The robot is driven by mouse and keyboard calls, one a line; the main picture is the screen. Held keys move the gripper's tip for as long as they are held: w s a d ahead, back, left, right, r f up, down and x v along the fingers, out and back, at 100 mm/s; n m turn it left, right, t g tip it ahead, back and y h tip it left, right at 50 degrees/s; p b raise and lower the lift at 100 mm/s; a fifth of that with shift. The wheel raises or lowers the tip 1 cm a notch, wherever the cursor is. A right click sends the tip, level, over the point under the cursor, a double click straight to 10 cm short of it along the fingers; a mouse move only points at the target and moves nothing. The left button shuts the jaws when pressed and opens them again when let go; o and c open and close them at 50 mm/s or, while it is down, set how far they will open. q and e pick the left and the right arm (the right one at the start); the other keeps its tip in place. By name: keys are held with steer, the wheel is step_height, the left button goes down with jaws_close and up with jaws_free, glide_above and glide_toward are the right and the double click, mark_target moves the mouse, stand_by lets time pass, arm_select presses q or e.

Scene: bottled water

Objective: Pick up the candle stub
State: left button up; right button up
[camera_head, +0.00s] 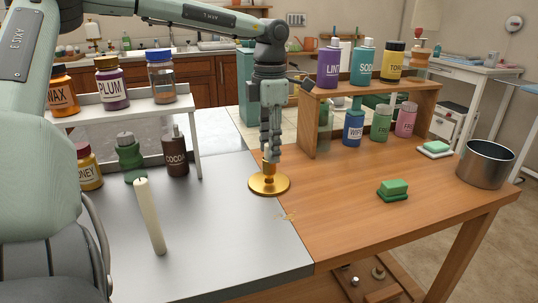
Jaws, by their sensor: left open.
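A gold candle holder (269,184) with a round flat base and a short upright socket stands where the grey metal top meets the wooden top. My left gripper (270,150) points down right above the socket, with its fingers around or just in front of the space over it. It is open. I cannot make out a candle stub there; the fingers hide what may stand in the socket. A tall cream candle (150,217) with a dark wick stands on the metal top, left of the holder. My right gripper is out of view.
A white rack (130,104) with several bottles stands at the left, and a wooden rack (364,88) with several bottles at the right. A green sponge (394,188) and a steel pot (485,165) are on the wooden top (335,225). The front metal top (220,255) is clear.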

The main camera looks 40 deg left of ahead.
arm_select(q)
steer(key=shift+c, duration=0.6)
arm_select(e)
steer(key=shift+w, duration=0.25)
arm_select(q)
steer(key=c, duration=0.8)
steer(key=shift+c, duration=0.2)
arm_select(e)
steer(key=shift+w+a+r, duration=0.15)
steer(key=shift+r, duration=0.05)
